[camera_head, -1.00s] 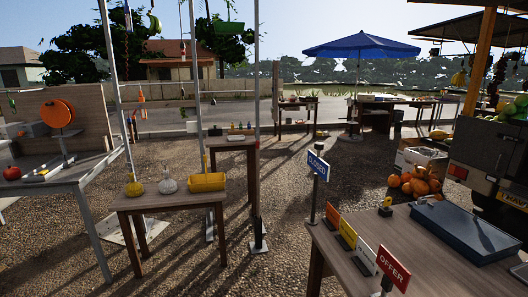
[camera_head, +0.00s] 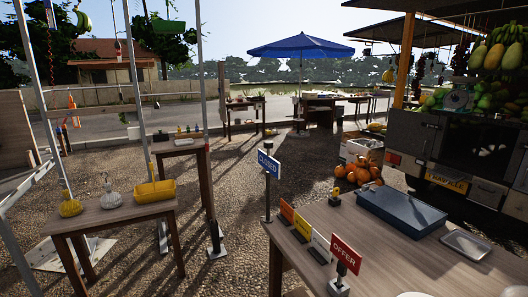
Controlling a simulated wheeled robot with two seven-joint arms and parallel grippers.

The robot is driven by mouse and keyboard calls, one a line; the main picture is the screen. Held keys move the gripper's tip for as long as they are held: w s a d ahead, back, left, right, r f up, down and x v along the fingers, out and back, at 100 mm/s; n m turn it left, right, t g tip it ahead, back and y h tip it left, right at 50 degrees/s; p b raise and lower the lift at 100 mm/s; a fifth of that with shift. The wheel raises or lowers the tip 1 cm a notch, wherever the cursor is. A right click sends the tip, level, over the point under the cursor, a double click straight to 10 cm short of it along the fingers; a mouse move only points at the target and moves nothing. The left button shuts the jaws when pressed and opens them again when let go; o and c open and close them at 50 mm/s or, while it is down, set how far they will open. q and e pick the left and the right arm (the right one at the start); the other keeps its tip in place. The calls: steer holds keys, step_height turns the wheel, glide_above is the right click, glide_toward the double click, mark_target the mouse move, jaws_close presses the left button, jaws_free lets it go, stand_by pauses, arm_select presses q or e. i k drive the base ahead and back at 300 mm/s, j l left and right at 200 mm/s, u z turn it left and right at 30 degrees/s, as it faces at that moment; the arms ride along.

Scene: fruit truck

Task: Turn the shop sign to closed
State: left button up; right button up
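The shop sign (camera_head: 268,164) is a small blue plate with white lettering that reads CLOSED. It sits on a dark upright post (camera_head: 268,200) at the left far corner of the wooden table (camera_head: 400,262). The plate is seen at an angle and looks slightly tilted in the picture. Neither of my grippers shows in the head view, and nothing touches the sign.
On the table stand a red OFFER sign (camera_head: 345,254), orange, yellow and white cards (camera_head: 301,225), a blue tray (camera_head: 400,211) and a metal tray (camera_head: 465,245). Oranges (camera_head: 358,170) lie behind. A smaller table (camera_head: 110,214) stands left; gravel between is open.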

mark_target(269, 163)
steer(key=i+j+z, duration=0.85)
steer(key=i+j, duration=0.1)
steer(key=i, duration=0.1)
